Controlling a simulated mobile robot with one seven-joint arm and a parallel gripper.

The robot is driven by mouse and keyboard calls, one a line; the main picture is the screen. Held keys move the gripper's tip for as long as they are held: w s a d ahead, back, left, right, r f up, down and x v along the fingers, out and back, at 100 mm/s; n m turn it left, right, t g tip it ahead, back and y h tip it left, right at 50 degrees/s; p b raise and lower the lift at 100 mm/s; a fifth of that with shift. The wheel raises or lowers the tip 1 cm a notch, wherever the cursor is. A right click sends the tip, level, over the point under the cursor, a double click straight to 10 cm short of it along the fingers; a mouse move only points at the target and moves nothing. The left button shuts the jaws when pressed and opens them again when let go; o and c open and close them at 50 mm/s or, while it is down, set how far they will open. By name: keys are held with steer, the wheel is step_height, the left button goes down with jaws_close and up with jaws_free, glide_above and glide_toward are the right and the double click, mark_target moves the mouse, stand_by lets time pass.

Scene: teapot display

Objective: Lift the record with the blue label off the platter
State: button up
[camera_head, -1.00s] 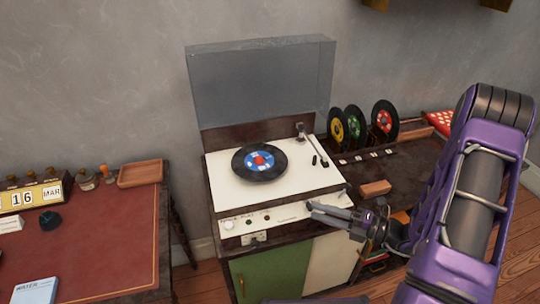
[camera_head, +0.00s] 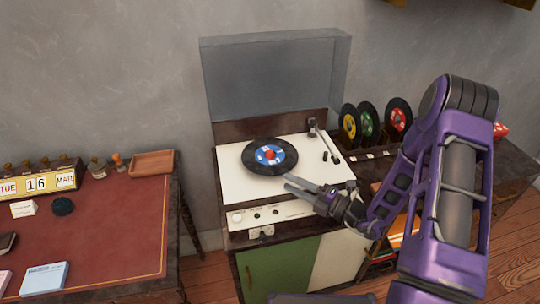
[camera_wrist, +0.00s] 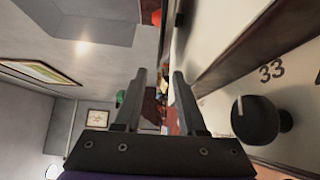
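The black record with the blue label (camera_head: 256,158) lies flat on the white deck of the record player (camera_head: 318,181). A red piece shows at its centre. The platter under it is hidden. My gripper (camera_head: 288,182) is at the front right of the record, with its fingertips close to the record's near edge and over the deck. I cannot tell if they touch it. In the wrist view my gripper (camera_wrist: 160,73) has its two fingers apart with nothing held between them. I cannot make out the record in that view.
The tonearm (camera_head: 325,142) is at the right of the deck, and the clear lid (camera_head: 275,80) stands open behind. Several records stand in a rack (camera_head: 370,157) to the right. A black knob (camera_wrist: 257,120) marked 33 is close in the wrist view. A red desk (camera_head: 110,230) is at left.

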mark_target(278, 186)
steer(key=x, duration=0.4)
steer(key=shift+a+r, duration=0.15)
steer(key=shift+a, duration=0.3)
jaws_close()
stand_by(1.0)
